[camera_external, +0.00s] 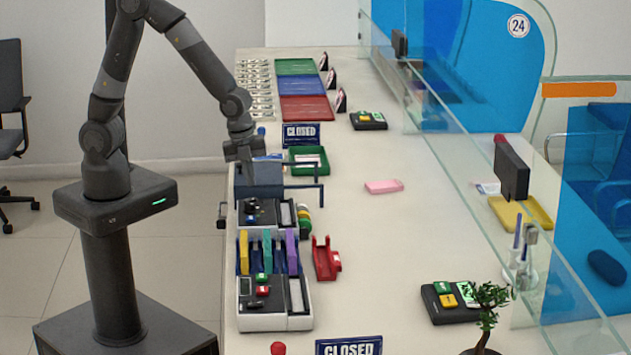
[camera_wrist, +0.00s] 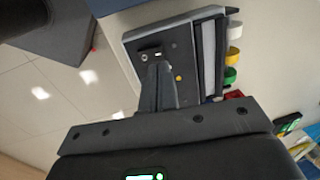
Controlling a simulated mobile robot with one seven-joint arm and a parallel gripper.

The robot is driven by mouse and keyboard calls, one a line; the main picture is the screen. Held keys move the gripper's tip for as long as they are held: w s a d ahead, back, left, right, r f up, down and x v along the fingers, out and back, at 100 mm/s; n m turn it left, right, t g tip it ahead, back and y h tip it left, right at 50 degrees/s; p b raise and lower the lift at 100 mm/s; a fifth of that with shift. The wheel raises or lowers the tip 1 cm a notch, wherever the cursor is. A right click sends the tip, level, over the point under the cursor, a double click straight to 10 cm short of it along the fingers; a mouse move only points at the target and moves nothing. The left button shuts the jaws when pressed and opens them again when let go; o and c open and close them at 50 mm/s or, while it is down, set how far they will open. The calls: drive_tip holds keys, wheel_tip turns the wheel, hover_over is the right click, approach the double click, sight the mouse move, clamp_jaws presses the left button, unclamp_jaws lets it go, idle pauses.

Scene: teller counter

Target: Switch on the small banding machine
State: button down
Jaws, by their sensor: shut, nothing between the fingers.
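A machine with a dark top panel and pale sides, which looks like the small banding machine (camera_external: 291,217), stands on the counter's left side. It fills the upper middle of the wrist view (camera_wrist: 184,45), with a pale slot strip along its right side and a small yellow button on its panel. My gripper (camera_wrist: 157,68) is shut and empty, its fingertips over the panel beside a small silvery part. I cannot tell whether they touch it.
A blue-grey box (camera_external: 262,176) with side bars stands just behind the machine. Coloured rolls (camera_wrist: 232,53) line its right side. A larger machine (camera_external: 274,322) with coloured stacks stands in front, beside a red holder (camera_external: 325,259). The counter's middle (camera_external: 385,250) is mostly clear.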

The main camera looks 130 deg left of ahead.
sight(256, 198)
drive_tip(key=shift+w+a+f, duration=0.1)
drive_tip(key=shift+f, duration=0.8)
drive_tip(key=shift+w+a+f, duration=0.1)
drive_tip(key=shift+f, duration=0.75)
drive_tip(key=shift+a+f, duration=0.1)
drive_tip(key=shift+f, duration=0.1)
drive_tip(key=shift+s, duration=0.1)
drive_tip(key=shift+s+d+r, duration=0.15)
drive_tip(key=shift+s+d, duration=0.25)
drive_tip(key=shift+d, duration=0.2)
drive_tip(key=shift+r, duration=0.1)
